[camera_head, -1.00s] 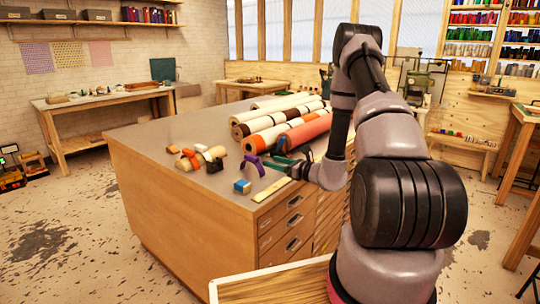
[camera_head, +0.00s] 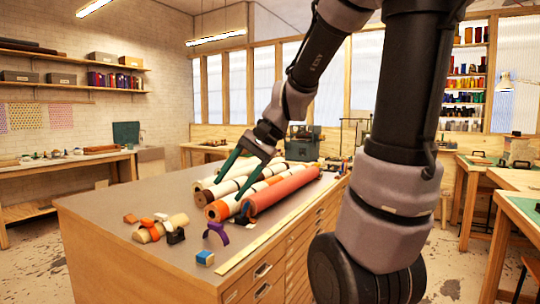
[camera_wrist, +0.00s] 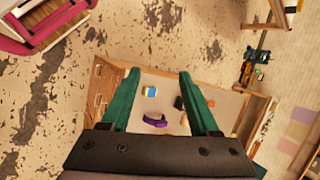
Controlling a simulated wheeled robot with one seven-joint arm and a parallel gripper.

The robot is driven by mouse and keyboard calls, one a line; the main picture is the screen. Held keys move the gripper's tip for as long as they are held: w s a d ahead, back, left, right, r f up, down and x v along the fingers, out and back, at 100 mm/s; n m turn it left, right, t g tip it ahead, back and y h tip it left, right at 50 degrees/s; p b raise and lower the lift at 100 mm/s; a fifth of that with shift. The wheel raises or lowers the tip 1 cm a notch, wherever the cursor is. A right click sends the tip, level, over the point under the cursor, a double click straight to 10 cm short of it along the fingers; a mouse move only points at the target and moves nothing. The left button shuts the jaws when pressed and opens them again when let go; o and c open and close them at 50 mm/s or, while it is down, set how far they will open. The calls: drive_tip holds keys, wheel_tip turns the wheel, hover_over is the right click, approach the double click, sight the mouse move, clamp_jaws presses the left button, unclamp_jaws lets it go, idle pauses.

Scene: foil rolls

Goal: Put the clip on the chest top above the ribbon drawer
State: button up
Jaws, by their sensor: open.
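A purple arch-shaped clip (camera_head: 216,235) stands on the grey chest top (camera_head: 105,200) near its front. It also shows in the wrist view (camera_wrist: 158,122), between my fingers' lines but well beyond them. A black clip-like piece (camera_head: 176,236) and orange ones (camera_head: 147,222) sit around a short tan roll to its left. My gripper (camera_head: 246,166) has green fingers, open and empty, raised above the chest. Drawers (camera_head: 262,270) line the chest's right side; I cannot tell which is the ribbon drawer.
A small blue block (camera_head: 205,257) and a flat yellow rule (camera_head: 250,248) lie near the front edge. Large rolls, including a red one (camera_head: 285,188), fill the back right of the top. The left part is clear. Benches stand beyond.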

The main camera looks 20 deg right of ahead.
drive_tip(key=s+d+r+n+t+h, duration=0.3)
drive_tip(key=s+d+r+t+h, duration=0.1)
drive_tip(key=s+d+r+t, duration=0.1)
drive_tip(key=shift+d+r+h, duration=0.4)
drive_tip(key=shift+d+r, duration=0.45)
drive_tip(key=shift+d, duration=0.15)
drive_tip(key=shift+s, duration=0.1)
